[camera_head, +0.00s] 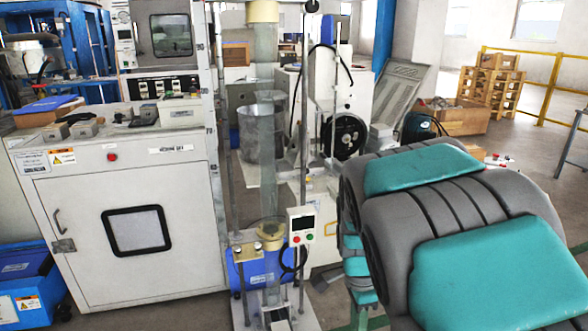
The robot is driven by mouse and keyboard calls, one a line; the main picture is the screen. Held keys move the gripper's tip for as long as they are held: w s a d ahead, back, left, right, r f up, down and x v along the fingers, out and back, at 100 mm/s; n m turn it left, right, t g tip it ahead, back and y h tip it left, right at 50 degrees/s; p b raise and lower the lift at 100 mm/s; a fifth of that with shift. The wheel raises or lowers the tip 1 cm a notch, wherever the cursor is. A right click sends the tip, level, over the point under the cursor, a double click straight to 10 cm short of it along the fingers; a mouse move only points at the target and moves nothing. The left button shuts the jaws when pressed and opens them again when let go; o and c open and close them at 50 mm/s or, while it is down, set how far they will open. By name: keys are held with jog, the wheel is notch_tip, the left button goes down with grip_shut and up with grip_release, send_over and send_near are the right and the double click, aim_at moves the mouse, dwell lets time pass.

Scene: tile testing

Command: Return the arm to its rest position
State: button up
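Large grey and teal padded links of my arm (480,265) fill the lower right of the head view, close to the camera. They look folded, one behind the other. More teal and grey parts show below them, left of the nearest link. I cannot see my gripper or its fingertips, so its state and whether it holds anything do not show.
A white cabinet machine (190,265) stands at left, with small blocks on top. A clear vertical tube rig (266,150) with a control box (301,225) stands left of my arm. Wooden crates (490,88) and a yellow railing (552,95) are at back right.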

jog(key=s+d+r+n+p, duration=0.1)
jog(key=s+r+n, duration=0.3)
jog(key=s+n, duration=0.4)
jog(key=s+d+r+n+g+p, duration=0.1)
jog(key=s+r+n+p, duration=0.2)
jog(key=s+n, duration=0.5)
jog(key=s+r, duration=0.1)
jog(key=s, duration=0.5)
jog(key=shift+s+y, duration=0.3)
